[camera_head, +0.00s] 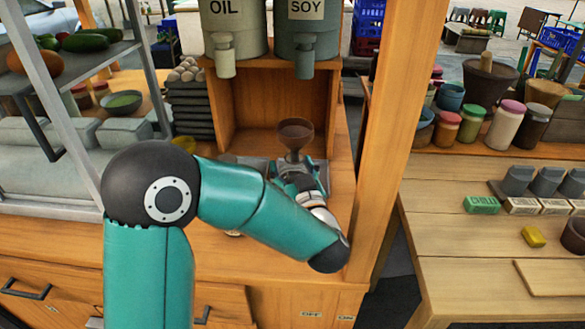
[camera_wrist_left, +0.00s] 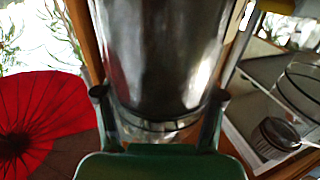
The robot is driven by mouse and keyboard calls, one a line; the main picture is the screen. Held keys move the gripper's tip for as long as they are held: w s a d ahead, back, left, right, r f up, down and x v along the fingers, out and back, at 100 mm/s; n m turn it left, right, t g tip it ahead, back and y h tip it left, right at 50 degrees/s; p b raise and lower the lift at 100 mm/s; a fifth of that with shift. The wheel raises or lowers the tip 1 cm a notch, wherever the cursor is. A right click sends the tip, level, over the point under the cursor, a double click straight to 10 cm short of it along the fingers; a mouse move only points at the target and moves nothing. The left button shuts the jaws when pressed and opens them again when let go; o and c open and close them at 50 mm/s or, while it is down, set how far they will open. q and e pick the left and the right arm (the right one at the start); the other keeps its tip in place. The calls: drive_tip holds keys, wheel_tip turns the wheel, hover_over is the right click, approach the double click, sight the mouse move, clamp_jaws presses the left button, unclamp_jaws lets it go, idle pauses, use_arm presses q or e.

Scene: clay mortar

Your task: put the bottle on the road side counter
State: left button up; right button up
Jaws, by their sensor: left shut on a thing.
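My left gripper (camera_head: 298,176) is over the wooden counter (camera_head: 225,262) of the stall, in front of an open wooden cubby. In the left wrist view its two fingers (camera_wrist_left: 160,122) are shut on a dark, glossy, upright cylindrical body, which I take to be the bottle (camera_wrist_left: 165,55). In the head view a brown funnel-shaped piece (camera_head: 296,131) rises just beyond the gripper; the rest of the held thing is hidden by gripper and arm. I cannot tell whether its base touches the counter. My right gripper is not in view.
A wooden post (camera_head: 400,100) stands right of the gripper. Beyond it, a second wooden table (camera_head: 470,255) holds jars and small boxes, with bare planks in front. A glass-sided shelf (camera_head: 75,62) is at left.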

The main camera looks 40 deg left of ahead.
use_arm(q)
drive_tip(key=shift+s+f+b, duration=0.2)
drive_tip(key=shift+f+b, duration=0.4)
drive_tip(key=shift+f, duration=0.1)
drive_tip(key=o, duration=1.8)
drive_tip(key=shift+f, duration=0.15)
drive_tip(key=shift+c, duration=0.2)
drive_tip(key=shift+r+p, duration=0.6)
drive_tip(key=shift+r, duration=0.05)
drive_tip(key=v, duration=1.2)
drive_tip(key=shift+r+b, duration=0.3)
drive_tip(key=shift+b, duration=0.05)
drive_tip(key=shift+w, duration=0.15)
